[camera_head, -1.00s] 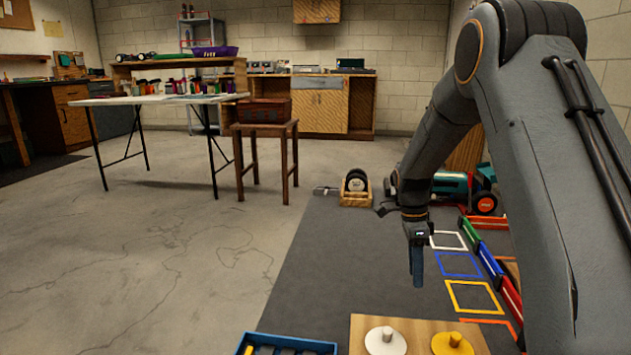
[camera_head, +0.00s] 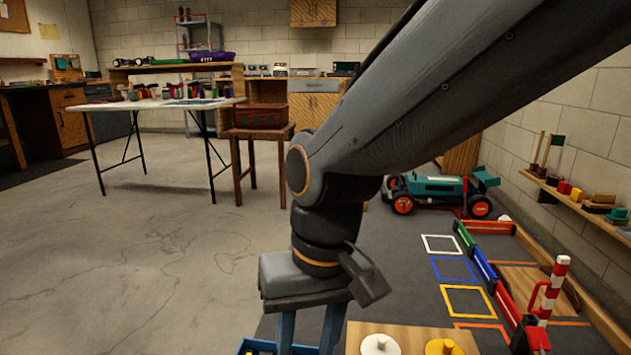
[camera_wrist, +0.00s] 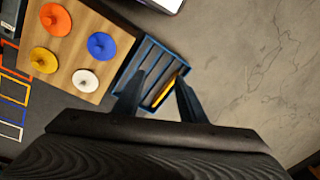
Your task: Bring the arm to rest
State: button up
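My gripper (camera_head: 309,335) points down in the head view, low in the middle of the picture. Its two fingers are spread with nothing between them, so it is open. In the wrist view the open fingers (camera_wrist: 160,82) show above part of a blue slatted tray (camera_wrist: 134,58). A yellow-and-black piece (camera_wrist: 166,91) lies in the tray and shows between the fingers from this angle. How high the fingers are above the tray is hard to tell. My arm spans the upper middle of the head view and hides part of the mat and back wall.
A wooden board (camera_wrist: 95,40) with orange, yellow, blue and white knobbed discs lies beside the tray. A red-and-white striped post (camera_head: 551,290) stands right, near coloured barriers and floor squares. A teal car (camera_head: 436,190) sits behind. The concrete floor (camera_head: 130,270) at left is clear.

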jog(key=s+n, duration=0.3)
jog(key=s, duration=0.3)
jog(key=d+r+m+p, duration=0.2)
jog(key=d+r+p, duration=0.4)
jog(key=r+p, duration=0.3)
jog(key=d+r+m+h+p, duration=0.1)
jog(key=d+r+p, duration=0.6)
jog(key=p, duration=0.9)
jog(key=d+r+m+p, duration=0.4)
jog(key=d+r+p, duration=0.3)
jog(key=r+p, duration=0.6)
jog(key=shift+w+d, duration=0.25)
jog(key=shift+w, duration=0.2)
